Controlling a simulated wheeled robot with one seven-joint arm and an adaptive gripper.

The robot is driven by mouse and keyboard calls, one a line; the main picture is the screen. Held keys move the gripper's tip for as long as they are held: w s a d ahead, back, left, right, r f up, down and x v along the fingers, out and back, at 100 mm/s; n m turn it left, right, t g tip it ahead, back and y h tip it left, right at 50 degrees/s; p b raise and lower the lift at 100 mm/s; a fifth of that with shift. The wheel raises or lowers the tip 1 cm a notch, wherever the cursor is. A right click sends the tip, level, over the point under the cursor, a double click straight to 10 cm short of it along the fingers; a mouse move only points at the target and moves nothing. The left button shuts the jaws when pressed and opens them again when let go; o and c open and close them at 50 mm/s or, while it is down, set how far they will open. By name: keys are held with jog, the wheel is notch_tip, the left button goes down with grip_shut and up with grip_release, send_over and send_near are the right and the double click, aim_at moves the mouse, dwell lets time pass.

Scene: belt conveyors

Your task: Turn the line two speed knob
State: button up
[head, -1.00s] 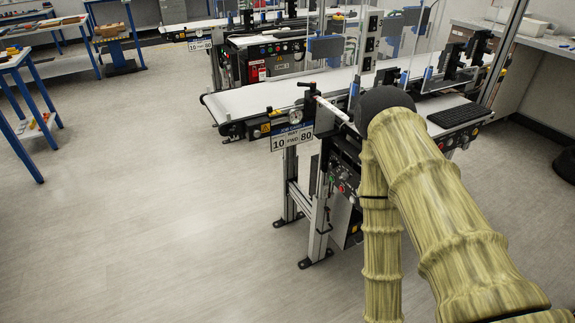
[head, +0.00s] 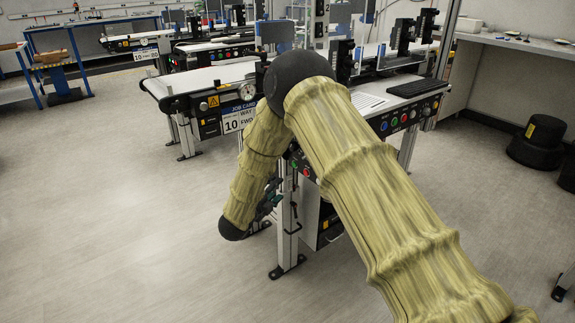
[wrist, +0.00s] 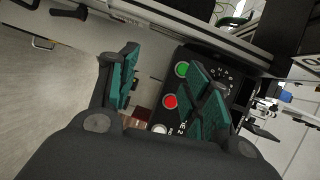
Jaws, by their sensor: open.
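A dark control panel (wrist: 190,75) fills the middle of the wrist view, with a green button (wrist: 182,69), a red button (wrist: 170,101) and a pale button (wrist: 159,129). A dial scale with white marks (wrist: 224,76) shows on it beside my right finger. That finger covers part of the panel, and I cannot make out the knob itself. My gripper (wrist: 163,60) is open and empty, its teal-padded fingers in front of the panel. In the head view the panel (head: 301,164) is partly hidden by my arm, and my gripper (head: 266,205) shows beside the conveyor's leg.
A second button panel (head: 405,117) and a keyboard (head: 412,87) lie to the right. More conveyors stand behind. Black round bins (head: 538,142) stand at the right. The floor at left is clear.

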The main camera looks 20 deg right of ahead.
jog(key=w+a+r+m+g+h+b, duration=0.3)
jog(key=r+m+g+h+b, duration=0.3)
jog(key=r+m, duration=0.8)
jog(key=w+d+f+m+b, duration=0.2)
jog(key=w+d+b, duration=0.1)
jog(key=d, duration=0.7)
jog(key=shift+g, duration=0.4)
jog(key=shift+f, duration=0.1)
jog(key=shift+c, duration=0.2)
jog(key=c, duration=1)
